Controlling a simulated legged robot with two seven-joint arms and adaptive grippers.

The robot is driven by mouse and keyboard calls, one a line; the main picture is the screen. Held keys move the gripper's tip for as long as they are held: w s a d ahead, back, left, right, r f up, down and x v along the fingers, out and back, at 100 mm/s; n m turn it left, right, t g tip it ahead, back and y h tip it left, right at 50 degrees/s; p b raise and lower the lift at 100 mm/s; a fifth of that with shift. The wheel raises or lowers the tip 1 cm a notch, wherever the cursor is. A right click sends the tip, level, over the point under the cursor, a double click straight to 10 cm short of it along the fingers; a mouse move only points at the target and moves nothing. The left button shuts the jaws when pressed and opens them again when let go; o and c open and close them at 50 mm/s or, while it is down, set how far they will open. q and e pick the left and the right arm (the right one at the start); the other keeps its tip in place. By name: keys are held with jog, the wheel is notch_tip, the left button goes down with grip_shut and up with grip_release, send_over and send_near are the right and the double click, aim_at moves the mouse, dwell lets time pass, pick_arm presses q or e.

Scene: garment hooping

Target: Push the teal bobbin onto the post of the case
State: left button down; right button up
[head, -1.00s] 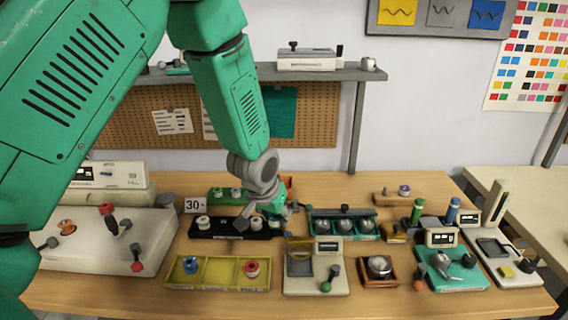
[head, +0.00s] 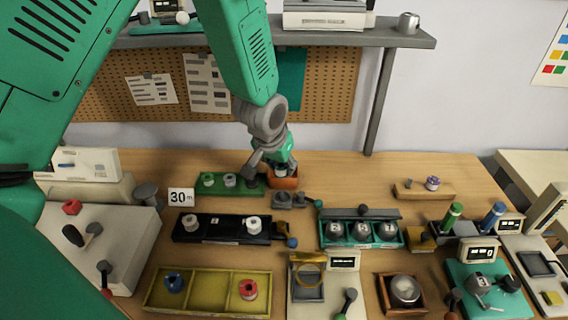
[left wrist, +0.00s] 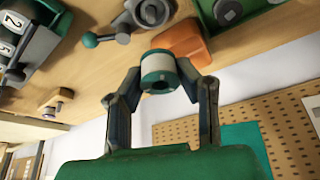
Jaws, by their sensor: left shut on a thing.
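The teal bobbin (left wrist: 158,72), with teal flanges and a pale winding, is clamped between the fingertips of my left gripper (left wrist: 160,88) in the left wrist view. In the head view my left gripper (head: 270,170) points down near the back of the table, largely covering the bobbin. A small grey fixture with a teal-balled lever (head: 290,200), which looks like the case, lies just in front of the gripper. It also shows in the left wrist view (left wrist: 122,24), apart from the bobbin. I cannot make out its post clearly. My right gripper is not in view.
An orange-brown block (head: 284,183) stands right by the gripper. A green tray with bobbins (head: 218,190) is to the left, a black tray (head: 228,240) in front. A teal box with metal domes (head: 361,246) stands to the right. The shelf (head: 330,38) is above.

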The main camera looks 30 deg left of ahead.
aim_at(285, 175)
pick_arm(q)
jog(key=shift+a+f+p, duration=0.1)
jog(key=shift+a+p, duration=0.2)
jog(key=shift+a, duration=0.25)
jog(key=shift+f, duration=0.25)
jog(key=shift+d+f+b, duration=0.3)
jog(key=shift+d+b, duration=0.05)
jog(key=shift+b, duration=0.05)
jog(key=shift+d+f+b, duration=0.7)
jog(key=shift+d+f, duration=0.2)
jog(key=shift+f, duration=0.5)
jog(key=shift+a+f+b, duration=0.5)
jog(key=shift+a+f, duration=0.05)
jog(key=shift+f, duration=0.15)
jog(key=shift+a+f, duration=0.25)
jog(key=shift+a, duration=0.25)
jog(key=shift+d+r, duration=0.15)
jog(key=shift+d, duration=0.3)
jog(key=shift+d+r, duration=0.15)
jog(key=shift+d, duration=0.35)
jog(key=shift+a+f, duration=0.25)
jog(key=shift+a, duration=1.05)
jog(key=shift+d+r, duration=0.2)
jog(key=shift+d, duration=0.55)
jog(key=shift+a+f+p, duration=0.2)
jog(key=shift+a+p, duration=0.3)
jog(key=shift+a, duration=0.05)
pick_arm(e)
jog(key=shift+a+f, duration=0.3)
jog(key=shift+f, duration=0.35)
